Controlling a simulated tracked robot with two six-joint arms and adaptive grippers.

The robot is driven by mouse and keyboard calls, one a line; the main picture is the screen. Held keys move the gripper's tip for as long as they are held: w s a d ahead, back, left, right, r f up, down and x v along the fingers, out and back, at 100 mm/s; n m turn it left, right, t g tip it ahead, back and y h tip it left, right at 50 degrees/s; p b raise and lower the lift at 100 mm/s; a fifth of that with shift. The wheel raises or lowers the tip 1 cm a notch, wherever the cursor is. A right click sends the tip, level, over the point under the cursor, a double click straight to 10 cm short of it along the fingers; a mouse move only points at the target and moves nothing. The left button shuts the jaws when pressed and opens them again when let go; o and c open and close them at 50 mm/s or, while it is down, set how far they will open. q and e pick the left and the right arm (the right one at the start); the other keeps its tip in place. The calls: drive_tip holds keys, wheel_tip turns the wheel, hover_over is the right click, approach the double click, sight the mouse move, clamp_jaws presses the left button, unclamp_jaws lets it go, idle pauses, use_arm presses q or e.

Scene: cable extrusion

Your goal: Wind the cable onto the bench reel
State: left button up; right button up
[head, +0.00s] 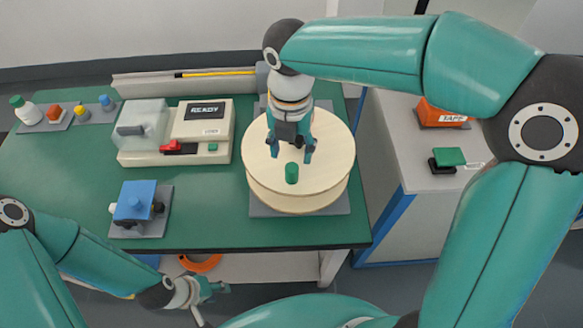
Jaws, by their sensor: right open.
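The bench reel (330,165) is a pale wooden drum lying flat on a grey base plate at the right of the green bench. A green peg (291,173) stands up from its top face. My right gripper (292,155) points down over the reel's top, just behind the peg, with its fingers apart and nothing between them. I cannot tell whether the fingertips touch the disc. My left gripper (207,300) is low at the front, below the bench's front edge; its jaw state is unclear. A thin yellow strand (218,73) lies along a grey rail at the back; I cannot tell if it is the cable.
A cream machine (205,130) marked READY, with a red lever, stands left of the reel. A blue device (137,205) sits front left. Small bottles and blocks stand far left. A side cabinet (400,140) holds an orange TAPE box (440,115) and a green-topped item (449,157).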

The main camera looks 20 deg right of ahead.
sight(292, 167)
wheel_tip(292, 167, down, 7)
drive_tip(key=shift+f, duration=0.1)
idle(0.3)
clamp_jaws()
